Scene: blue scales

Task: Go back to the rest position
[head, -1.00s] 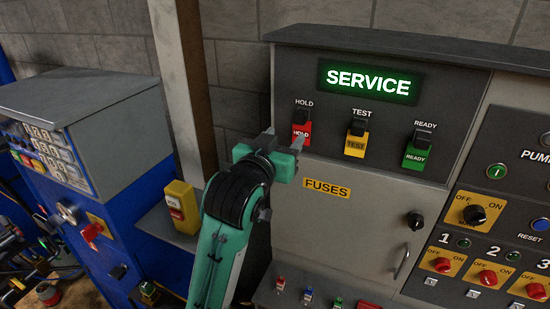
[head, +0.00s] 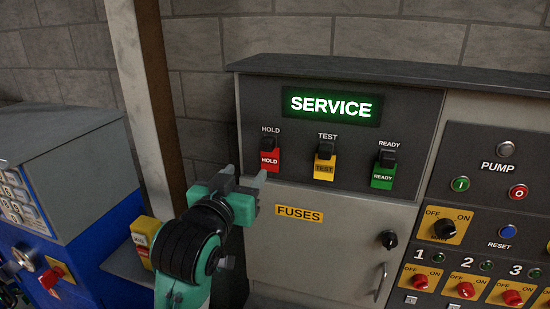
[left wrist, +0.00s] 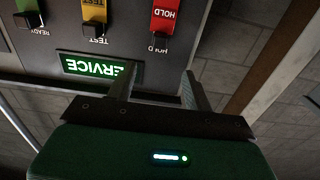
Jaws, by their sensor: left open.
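My left gripper (head: 243,180) is open and empty, in front of the control cabinet (head: 330,240), just below and left of the red HOLD tag. In the left wrist view its two fingers (left wrist: 158,88) stand apart with nothing between them. The HOLD switch (head: 269,155) carries a red tag, the TEST switch (head: 324,158) a yellow tag, and the READY switch (head: 383,169) a green tag. The display (head: 331,106) above them is lit green and reads SERVICE. In the left wrist view the display (left wrist: 95,66) appears upside down, partly hidden by a finger. My right gripper is not in view.
A blue cabinet (head: 90,220) with a grey top stands at the left. A yellow box (head: 145,236) sits between it and a post (head: 140,100). Pump controls (head: 497,167) and red knobs (head: 465,290) are at the right. A door handle (head: 381,283) sticks out.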

